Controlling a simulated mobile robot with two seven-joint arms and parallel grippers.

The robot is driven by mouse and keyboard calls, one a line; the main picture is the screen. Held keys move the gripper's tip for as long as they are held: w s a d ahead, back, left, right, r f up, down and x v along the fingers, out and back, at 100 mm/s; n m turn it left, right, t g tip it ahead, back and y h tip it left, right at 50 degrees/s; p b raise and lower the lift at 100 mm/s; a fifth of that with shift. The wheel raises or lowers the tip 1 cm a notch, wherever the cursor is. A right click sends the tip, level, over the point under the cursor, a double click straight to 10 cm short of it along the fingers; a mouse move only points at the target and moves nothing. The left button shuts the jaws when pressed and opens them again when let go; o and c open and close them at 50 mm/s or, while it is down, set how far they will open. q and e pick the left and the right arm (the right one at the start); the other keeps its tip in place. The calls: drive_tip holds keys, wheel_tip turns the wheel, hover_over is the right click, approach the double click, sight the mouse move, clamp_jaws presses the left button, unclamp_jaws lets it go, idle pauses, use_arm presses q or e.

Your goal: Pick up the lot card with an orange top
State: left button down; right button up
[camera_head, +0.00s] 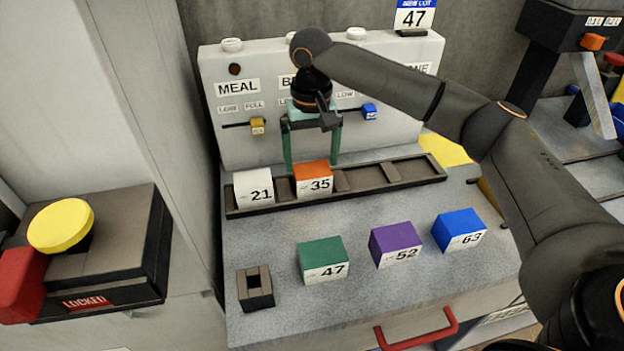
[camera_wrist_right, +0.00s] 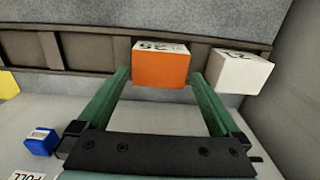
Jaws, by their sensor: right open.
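The orange-topped lot card (camera_head: 311,171) is a block marked 35, standing in the long dark rack (camera_head: 408,184) to the right of a white block (camera_head: 253,187) marked 21. My right gripper (camera_head: 312,164) has green fingers, spread open and empty, just behind and above the orange block. In the right wrist view the orange block (camera_wrist_right: 160,69) shows between and just beyond the fingertips (camera_wrist_right: 160,76), with the white block (camera_wrist_right: 240,71) outside them to the right. My left gripper is not in view.
Green (camera_head: 322,254), purple (camera_head: 396,240) and blue (camera_head: 459,224) blocks stand on the grey counter in front of the rack, beside a small dark holder (camera_head: 255,288). A white panel (camera_head: 240,60) with sliders rises behind the rack. The rack's right part is empty.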

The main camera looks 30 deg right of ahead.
sight(312, 170)
wheel_tip(312, 170, down, 4)
drive_tip(key=shift+s+r, duration=0.1)
drive_tip(key=shift+r, duration=0.15)
drive_tip(key=c, duration=1)
drive_tip(key=shift+c, duration=0.5)
drive_tip(key=shift+r, duration=0.15)
